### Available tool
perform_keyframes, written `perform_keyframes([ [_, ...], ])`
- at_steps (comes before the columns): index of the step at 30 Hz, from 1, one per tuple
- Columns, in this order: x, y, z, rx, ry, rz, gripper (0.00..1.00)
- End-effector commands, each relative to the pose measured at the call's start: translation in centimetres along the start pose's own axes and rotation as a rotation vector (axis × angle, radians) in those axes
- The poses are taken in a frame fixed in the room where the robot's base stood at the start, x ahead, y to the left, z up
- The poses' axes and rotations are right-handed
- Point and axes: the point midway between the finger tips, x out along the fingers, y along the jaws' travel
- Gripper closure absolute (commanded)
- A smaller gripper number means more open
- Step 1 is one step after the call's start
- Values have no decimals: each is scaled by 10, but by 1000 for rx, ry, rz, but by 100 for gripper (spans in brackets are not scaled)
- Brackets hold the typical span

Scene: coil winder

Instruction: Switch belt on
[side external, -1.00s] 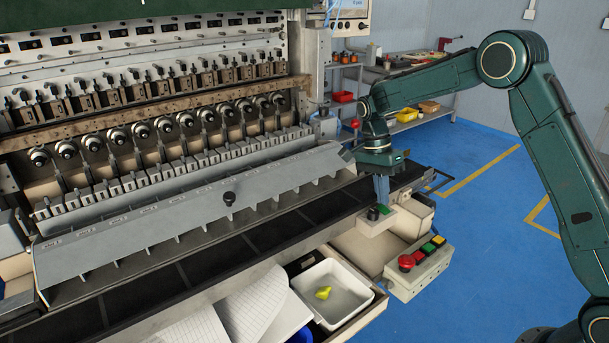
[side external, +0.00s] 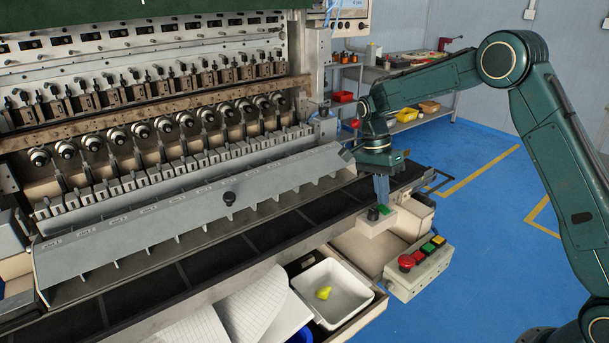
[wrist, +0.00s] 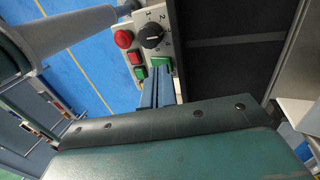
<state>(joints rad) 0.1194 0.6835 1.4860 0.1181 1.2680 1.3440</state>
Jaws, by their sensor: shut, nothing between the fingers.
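The small cream control box (side external: 378,228) at the right end of the black conveyor belt (side external: 215,259) carries a black rotary knob (side external: 373,214) and a green button (side external: 384,209). The wrist view shows the knob (wrist: 151,36) with numbers around it, and the green button (wrist: 160,63) just beyond my fingertips. My gripper (side external: 382,201) is shut and empty, pointing down over this box. Its fingers (wrist: 157,82) are very close to the green button; I cannot tell whether they touch it. The fingers partly hide the box's near end in the wrist view.
A second box (side external: 418,272) in front holds a red mushroom button (side external: 406,262) and red, green and yellow buttons. A white tray (side external: 335,297) with a yellow item stands left of it, beside papers (side external: 252,300). The winding machine (side external: 150,110) fills the left; blue floor lies clear at right.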

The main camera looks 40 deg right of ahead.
Motion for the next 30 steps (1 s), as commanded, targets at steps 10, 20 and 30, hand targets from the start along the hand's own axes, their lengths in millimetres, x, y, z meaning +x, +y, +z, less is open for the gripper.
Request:
perform_keyframes([
  [10, 0, 0, 0, 0, 0, 0, 100],
  [20, 3, -1, 0, 0, 0, 1, 100],
  [30, 6, -2, 0, 0, 0, 0, 100],
])
